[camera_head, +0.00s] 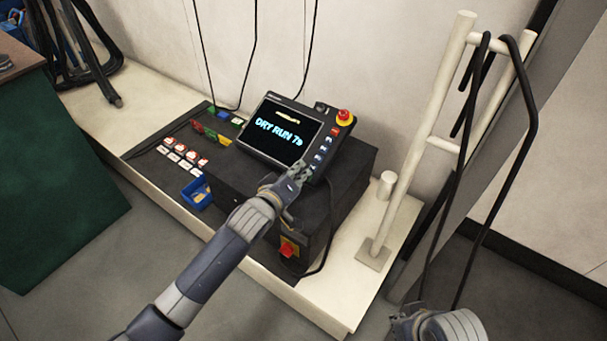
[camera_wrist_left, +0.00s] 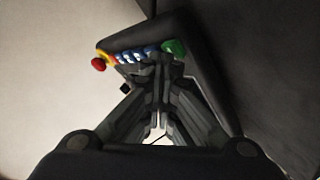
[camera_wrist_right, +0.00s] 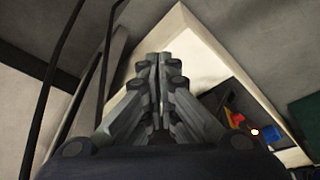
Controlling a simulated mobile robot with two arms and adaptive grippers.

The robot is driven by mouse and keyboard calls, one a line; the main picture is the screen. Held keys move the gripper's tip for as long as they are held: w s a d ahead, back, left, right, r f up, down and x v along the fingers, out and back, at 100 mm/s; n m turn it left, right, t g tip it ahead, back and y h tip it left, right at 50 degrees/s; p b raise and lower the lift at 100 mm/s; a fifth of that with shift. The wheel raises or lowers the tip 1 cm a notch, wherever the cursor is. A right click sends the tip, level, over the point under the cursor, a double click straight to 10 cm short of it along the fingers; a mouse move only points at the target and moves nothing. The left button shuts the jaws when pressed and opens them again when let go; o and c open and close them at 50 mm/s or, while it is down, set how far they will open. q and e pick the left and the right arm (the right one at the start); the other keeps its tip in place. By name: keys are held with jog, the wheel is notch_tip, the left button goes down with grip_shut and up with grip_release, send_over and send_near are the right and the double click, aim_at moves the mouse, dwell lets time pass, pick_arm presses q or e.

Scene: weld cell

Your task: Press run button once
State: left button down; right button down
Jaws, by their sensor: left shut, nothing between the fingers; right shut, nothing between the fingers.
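The control pendant (camera_head: 270,148) is a dark tilted panel whose lit screen reads "DRY RUN" and a partly unclear character. A column of buttons (camera_head: 322,150) runs down its right side. In the left wrist view a green button (camera_wrist_left: 175,47), likely the run button, sits at the end of the row; in the head view my gripper hides it. My left gripper (camera_head: 301,171) is shut and empty, its tips at the panel's lower right corner. In its wrist view the tips (camera_wrist_left: 165,62) overlap the row beside the green button; contact is unclear. My right gripper (camera_wrist_right: 160,60) is shut and empty, away from the panel.
A red emergency stop (camera_head: 344,117) tops the panel. A red switch (camera_head: 288,248) is on the dark box's front. A white rack (camera_head: 420,140) with hanging black cables stands right, and a green bench (camera_head: 55,180) far left.

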pick_arm(q)
jog(key=shift+r, duration=0.15)
jog(key=shift+s+a+r+p, duration=0.1)
jog(key=shift+r+p, duration=0.1)
jog(key=shift+p, duration=0.25)
jog(key=shift+s+a+r+p, duration=0.15)
jog(key=shift+r+p, duration=0.15)
jog(key=shift+p, duration=0.15)
pick_arm(e)
notch_tip(320, 180, down, 8)
jog(key=shift+w+g, duration=0.3)
jog(key=shift+w, duration=0.15)
jog(key=shift+a, duration=0.1)
